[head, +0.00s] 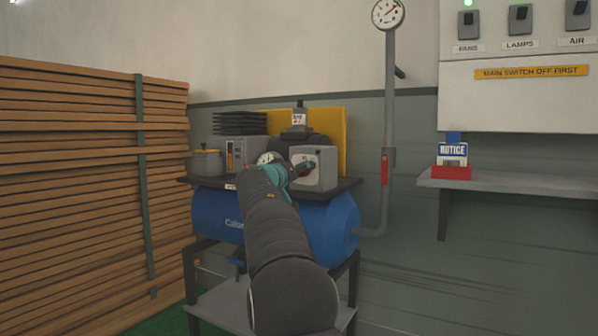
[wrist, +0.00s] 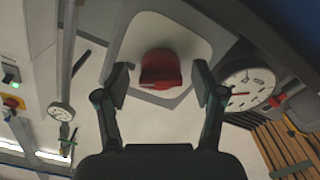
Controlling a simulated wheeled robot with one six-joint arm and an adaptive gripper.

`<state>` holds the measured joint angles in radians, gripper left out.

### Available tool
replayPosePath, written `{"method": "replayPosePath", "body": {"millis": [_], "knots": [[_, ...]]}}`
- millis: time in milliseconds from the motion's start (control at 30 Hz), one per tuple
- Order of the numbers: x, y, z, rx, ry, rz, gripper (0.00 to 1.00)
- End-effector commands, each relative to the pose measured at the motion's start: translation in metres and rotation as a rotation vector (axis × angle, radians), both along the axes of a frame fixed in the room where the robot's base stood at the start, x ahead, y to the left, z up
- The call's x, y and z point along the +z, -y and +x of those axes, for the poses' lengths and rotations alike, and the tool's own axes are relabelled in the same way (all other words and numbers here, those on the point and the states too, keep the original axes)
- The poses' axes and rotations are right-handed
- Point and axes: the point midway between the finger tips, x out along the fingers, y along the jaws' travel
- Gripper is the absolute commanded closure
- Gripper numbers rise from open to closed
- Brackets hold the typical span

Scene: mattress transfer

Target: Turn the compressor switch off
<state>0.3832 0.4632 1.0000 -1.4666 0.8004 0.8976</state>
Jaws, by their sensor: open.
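The compressor (head: 222,215) is a blue tank on a dark stand, with its machinery on top. A light grey switch box (head: 325,160) stands at its top right. In the wrist view a red knob (wrist: 162,70) sits on the box's pale face (wrist: 142,35). My gripper (wrist: 161,80) is open, with one finger on each side of the knob and a visible gap at both sides. In the head view my gripper (head: 304,170) is at the left face of the box, and the knob is mostly hidden there. I cannot tell the knob's exact setting.
A round gauge (wrist: 245,90) is close to the right finger in the wrist view. A pipe with a red handle (head: 384,168) rises right of the compressor. Stacked planks (head: 70,190) stand left. A shelf (head: 520,180) and a switch panel (head: 520,95) are at right.

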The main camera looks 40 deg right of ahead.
Motion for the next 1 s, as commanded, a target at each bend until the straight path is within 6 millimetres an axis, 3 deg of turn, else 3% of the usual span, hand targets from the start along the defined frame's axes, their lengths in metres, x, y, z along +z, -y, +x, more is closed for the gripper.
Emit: {"method": "replayPosePath", "body": {"millis": [233, 467, 1000], "knots": [[-0.0003, 0.0002, 0.0003, 0.000, 0.000, 0.000, 0.34], [-0.0001, 0.0001, 0.0002, 0.000, 0.000, 0.000, 0.91], [0.0008, 0.0004, -0.0001, 0.000, -0.128, -0.053, 0.92]]}}
